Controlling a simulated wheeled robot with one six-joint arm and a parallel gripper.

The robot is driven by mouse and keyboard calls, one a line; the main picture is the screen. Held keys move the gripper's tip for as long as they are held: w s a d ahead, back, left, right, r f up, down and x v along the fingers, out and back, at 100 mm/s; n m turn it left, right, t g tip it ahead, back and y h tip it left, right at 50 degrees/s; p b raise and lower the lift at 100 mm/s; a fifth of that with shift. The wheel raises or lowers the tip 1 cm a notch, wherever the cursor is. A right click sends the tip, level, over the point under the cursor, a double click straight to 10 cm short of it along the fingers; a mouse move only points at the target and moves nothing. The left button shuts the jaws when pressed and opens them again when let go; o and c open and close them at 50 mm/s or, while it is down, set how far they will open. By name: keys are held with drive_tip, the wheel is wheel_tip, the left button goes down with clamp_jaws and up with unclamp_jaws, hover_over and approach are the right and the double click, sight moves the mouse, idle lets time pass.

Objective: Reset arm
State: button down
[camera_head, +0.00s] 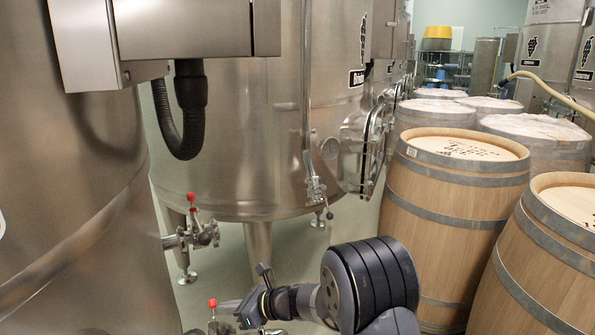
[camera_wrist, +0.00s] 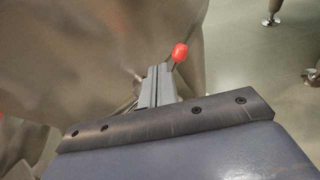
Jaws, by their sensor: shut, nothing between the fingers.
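My arm (camera_head: 370,285) reaches in at the bottom of the head view, with my gripper (camera_head: 232,306) pointing left. In the wrist view my gripper (camera_wrist: 160,72) shows its two grey fingers together, shut and empty. A red valve knob (camera_wrist: 180,53) is just beyond the fingertips, to their right. It also shows in the head view (camera_head: 212,302), close to the gripper's tip. I cannot tell whether the fingers touch it. The near steel vat (camera_head: 75,190) fills the left of the head view.
A second steel vat (camera_head: 260,130) stands behind, with a red-handled valve (camera_head: 205,235) in front of it. Wooden barrels (camera_head: 455,200) crowd the right, close to my arm. Some floor (camera_head: 345,220) shows between the vat and the barrels.

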drive_tip(key=shift+s+f+n+t+b, duration=0.3)
drive_tip(key=shift+s+f+t+b, duration=0.15)
drive_tip(key=shift+b, duration=1.2)
drive_tip(key=shift+s+d, duration=0.15)
drive_tip(key=f+p+v, duration=0.1)
drive_tip(key=v, duration=1.2)
drive_tip(key=shift+d, duration=0.25)
drive_tip(key=shift+s, duration=0.1)
